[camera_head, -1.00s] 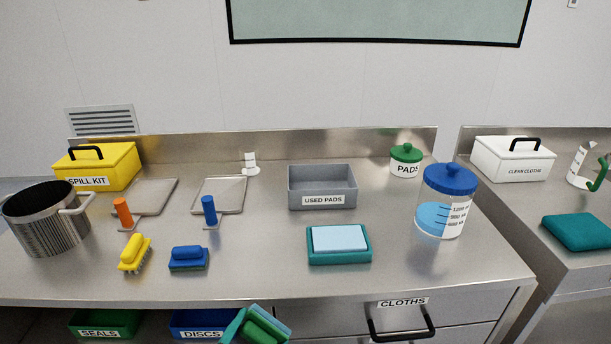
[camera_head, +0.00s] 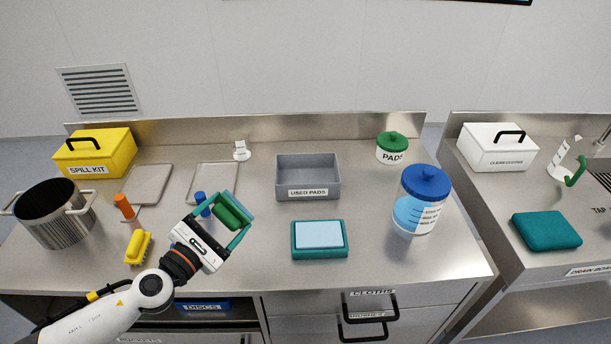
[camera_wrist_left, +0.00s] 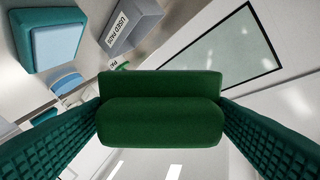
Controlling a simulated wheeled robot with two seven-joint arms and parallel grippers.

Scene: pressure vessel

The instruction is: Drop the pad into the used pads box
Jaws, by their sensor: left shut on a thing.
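My left gripper (camera_head: 226,216) is shut on a green pad (camera_head: 231,211), held above the counter in the head view. A light blue edge shows behind the green part. In the left wrist view the green pad (camera_wrist_left: 160,122) fills the space between the two teal fingers, with a rounded block in front of a flatter green slab. The grey used pads box (camera_head: 308,193) is open-topped and stands right of and beyond the gripper, apart from it. Its visible inside looks empty. The box also shows at the top of the left wrist view (camera_wrist_left: 128,22). My right gripper is not in view.
A teal tray with a light blue pad (camera_head: 319,236) lies in front of the box. A blue-lidded jar (camera_head: 421,205) and a green-lidded pads pot (camera_head: 391,150) stand right. A pot (camera_head: 50,215), yellow brush (camera_head: 138,247) and blue cylinder (camera_head: 202,203) are left.

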